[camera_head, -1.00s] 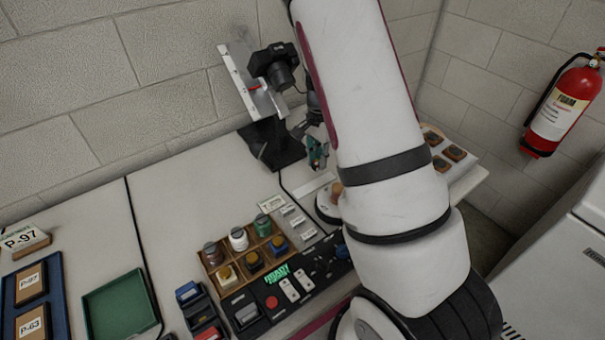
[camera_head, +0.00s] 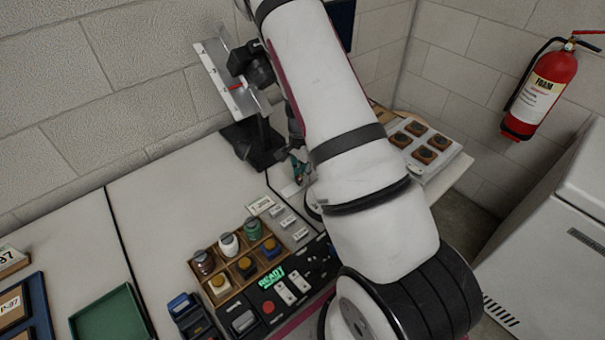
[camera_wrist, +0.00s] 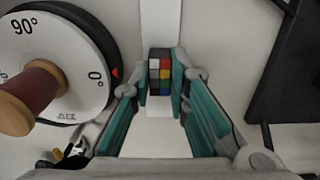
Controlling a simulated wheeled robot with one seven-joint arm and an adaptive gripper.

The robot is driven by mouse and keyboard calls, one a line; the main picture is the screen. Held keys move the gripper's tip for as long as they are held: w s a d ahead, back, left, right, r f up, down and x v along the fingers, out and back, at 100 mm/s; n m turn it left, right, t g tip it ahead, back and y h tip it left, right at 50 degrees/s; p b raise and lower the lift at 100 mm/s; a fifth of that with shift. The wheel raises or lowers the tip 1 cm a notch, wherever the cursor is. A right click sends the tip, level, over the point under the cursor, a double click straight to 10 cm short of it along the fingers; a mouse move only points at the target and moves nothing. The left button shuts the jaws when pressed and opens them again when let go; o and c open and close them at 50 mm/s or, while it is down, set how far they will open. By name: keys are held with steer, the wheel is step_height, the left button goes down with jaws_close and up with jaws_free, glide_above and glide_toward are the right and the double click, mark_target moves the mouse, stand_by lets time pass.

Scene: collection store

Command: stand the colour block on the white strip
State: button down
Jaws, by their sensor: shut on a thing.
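My gripper (camera_wrist: 160,82), with teal finger pads, is shut on the colour block (camera_wrist: 160,74). The block is a small dark piece with coloured and white squares, held between the fingertips. The white strip (camera_wrist: 160,20) runs up the wrist view behind the block and shows again just below it. I cannot tell whether the block touches the strip. In the head view my gripper (camera_head: 299,172) is low over the table beside my forearm, near the strip (camera_head: 289,189); the block is too small to make out there.
A round dial (camera_wrist: 60,62) with a wooden knob (camera_wrist: 30,97) stands close left of my gripper. A dark stand (camera_head: 258,145) with a camera is behind it. A bottle rack (camera_head: 240,262), control panel (camera_head: 285,283) and tray of brown pieces (camera_head: 428,150) stand around.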

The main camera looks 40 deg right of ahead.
steer(key=shift+f, duration=0.15)
steer(key=c, duration=1.5)
jaws_free()
steer(key=shift+c, duration=0.2)
